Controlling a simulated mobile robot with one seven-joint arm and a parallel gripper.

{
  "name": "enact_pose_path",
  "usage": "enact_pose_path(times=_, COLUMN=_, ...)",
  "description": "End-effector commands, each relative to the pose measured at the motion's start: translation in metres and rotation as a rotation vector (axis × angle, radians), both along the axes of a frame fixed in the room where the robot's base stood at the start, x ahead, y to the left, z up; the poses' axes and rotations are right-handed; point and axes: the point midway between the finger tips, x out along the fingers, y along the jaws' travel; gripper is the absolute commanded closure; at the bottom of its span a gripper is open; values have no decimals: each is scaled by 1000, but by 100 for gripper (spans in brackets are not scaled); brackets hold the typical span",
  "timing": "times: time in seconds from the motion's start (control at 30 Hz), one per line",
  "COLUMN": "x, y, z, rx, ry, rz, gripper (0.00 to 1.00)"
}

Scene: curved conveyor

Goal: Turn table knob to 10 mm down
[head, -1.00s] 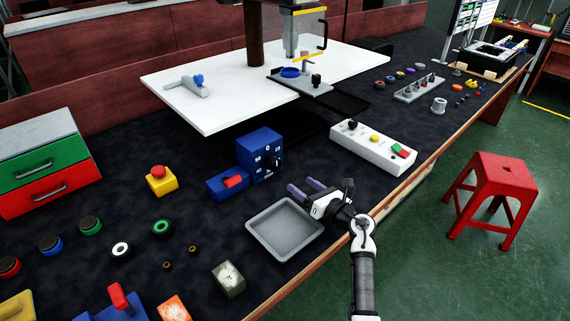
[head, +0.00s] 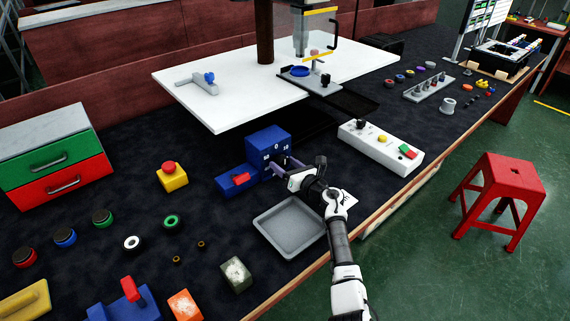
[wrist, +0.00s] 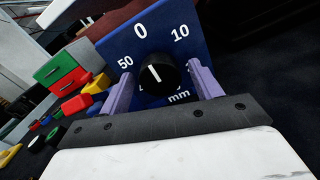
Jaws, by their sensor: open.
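The black table knob (wrist: 157,75) sits on the front face of a blue dial box (head: 268,138), which also fills the wrist view (wrist: 165,30). White marks 0, 10, 50 and mm show around it; the lower marks are partly hidden. Its white pointer line points up, close to 0. My gripper (head: 277,167) is at the box's front, its purple fingers (wrist: 161,73) open, one on each side of the knob. I cannot tell whether they touch it. In the head view my gripper hides the knob.
A blue block with a red switch (head: 240,179) adjoins the dial box at left. A grey tray (head: 262,236) lies below my arm. A white control panel (head: 372,152) stands to the right, and a white table plate (head: 215,112) is behind.

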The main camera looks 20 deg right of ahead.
Motion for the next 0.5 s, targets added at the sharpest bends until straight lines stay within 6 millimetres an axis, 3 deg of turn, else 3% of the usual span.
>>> enact_pose_path(times=0.37, x=4, y=1, z=0, rx=1, ry=0, rz=-1, gripper=37)
enact_pose_path(times=0.5, x=4, y=1, z=0, rx=1, ry=0, rz=-1, gripper=56)
